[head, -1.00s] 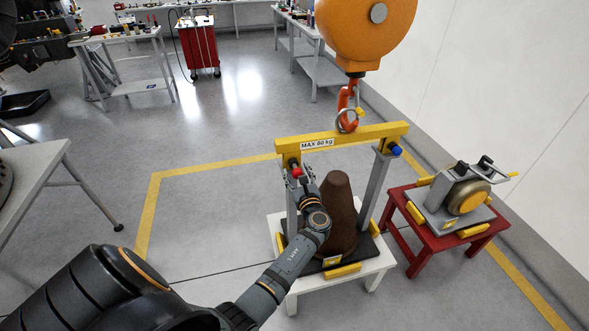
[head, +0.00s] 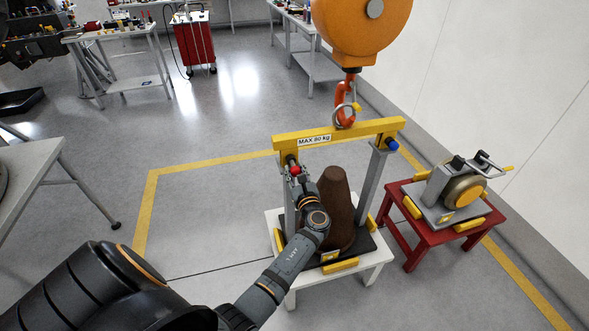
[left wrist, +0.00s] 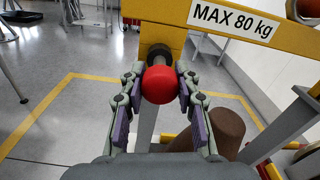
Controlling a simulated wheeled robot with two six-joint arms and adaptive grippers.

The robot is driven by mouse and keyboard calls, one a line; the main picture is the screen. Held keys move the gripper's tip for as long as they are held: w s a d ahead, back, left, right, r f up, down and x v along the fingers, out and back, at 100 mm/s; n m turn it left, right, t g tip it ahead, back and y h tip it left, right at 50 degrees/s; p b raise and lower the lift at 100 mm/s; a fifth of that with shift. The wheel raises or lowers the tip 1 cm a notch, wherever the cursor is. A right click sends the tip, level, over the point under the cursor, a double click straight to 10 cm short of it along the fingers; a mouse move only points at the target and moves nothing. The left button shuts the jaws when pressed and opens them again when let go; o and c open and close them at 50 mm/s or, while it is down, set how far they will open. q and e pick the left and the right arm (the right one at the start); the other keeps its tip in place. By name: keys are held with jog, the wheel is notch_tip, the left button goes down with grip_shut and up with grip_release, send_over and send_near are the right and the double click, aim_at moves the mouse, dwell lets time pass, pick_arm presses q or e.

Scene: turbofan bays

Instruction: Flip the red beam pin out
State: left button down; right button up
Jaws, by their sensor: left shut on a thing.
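The red beam pin (head: 295,169) has a round red head at the left end of the yellow lifting beam (head: 340,134), which is marked MAX 80 kg. My left gripper (head: 297,178) is at this pin. In the left wrist view, the red pin head (left wrist: 160,84) sits between the two fingers of my left gripper (left wrist: 160,92), which are shut on it. The pin's dark shank goes into the beam behind the head. A blue pin (head: 393,145) is at the beam's right end. My right gripper is not in view.
An orange hoist (head: 362,28) hangs above, its hook (head: 345,97) at the beam's ring. Below the beam, a brown cone (head: 337,205) stands on a white table (head: 378,262). A red stand (head: 424,247) is to the right.

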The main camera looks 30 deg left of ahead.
aim_at(296, 167)
pick_arm(q)
jog(key=c, duration=0.9)
grip_release()
jog(key=shift+c, duration=0.2)
notch_tip(296, 167, up, 10)
